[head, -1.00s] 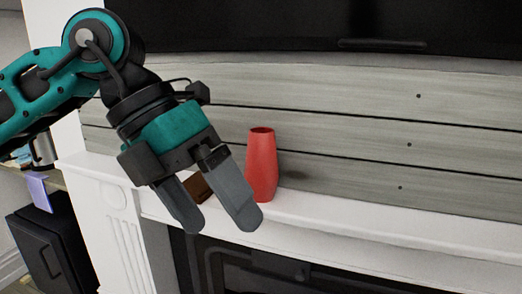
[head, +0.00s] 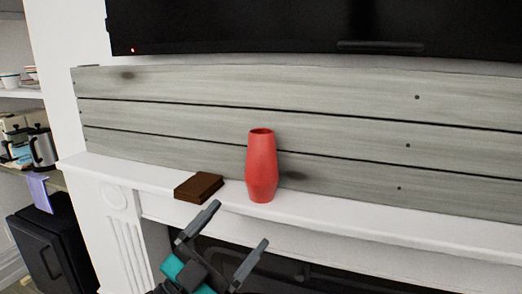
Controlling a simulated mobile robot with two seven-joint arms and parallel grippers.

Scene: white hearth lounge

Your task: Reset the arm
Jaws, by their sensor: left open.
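My left gripper (head: 231,243) is low in the head view, in front of the fireplace opening. Its two grey fingers point up and to the right, spread apart with nothing between them. Only the gripper's front part shows; the rest of the arm is cut off by the bottom edge. The fingers are apart from the things on the mantel. My right gripper is not in view.
A red vase (head: 262,167) stands upright on the white mantel (head: 400,228). A dark brown block, perhaps a book (head: 199,187), lies to its left. A black screen (head: 250,28) hangs above the plank wall. Shelves with a metal pot (head: 42,148) are at far left.

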